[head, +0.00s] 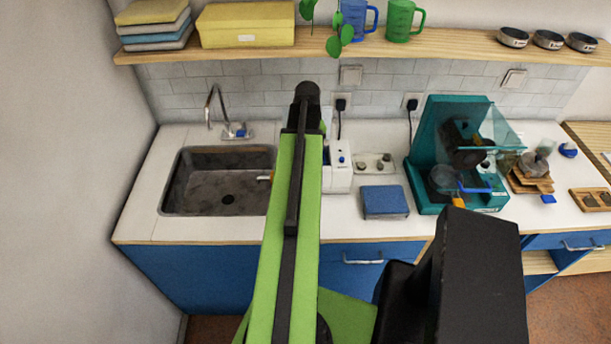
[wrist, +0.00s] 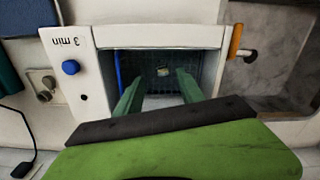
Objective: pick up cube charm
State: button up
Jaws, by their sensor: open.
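A small pale cube charm (wrist: 162,70) lies inside a white box-shaped device (wrist: 165,36) on a dark, grid-like floor in the wrist view. My gripper (wrist: 158,80) is open, its two green fingers reaching into the device's opening. The charm shows between the fingertips and appears apart from both; how far below them it lies I cannot tell. In the head view the white device (head: 338,177) stands on the counter, partly behind my green arm. The charm and my fingers are hidden there.
The device has a blue knob (wrist: 71,67), a "3 min" label and an orange handle (wrist: 236,40). A sink (head: 218,152) lies to its left in the head view. A blue box (head: 385,201) and a teal machine (head: 428,150) stand to its right. A shelf (head: 450,45) runs above.

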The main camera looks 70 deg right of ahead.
jog(key=f+b, duration=0.4)
jog(key=f, duration=0.1)
jog(key=shift+w+d+f+b, duration=0.1)
jog(key=shift+w+b, duration=0.1)
jog(key=shift+b, duration=0.1)
jog(key=shift+r, duration=0.2)
grip_shut()
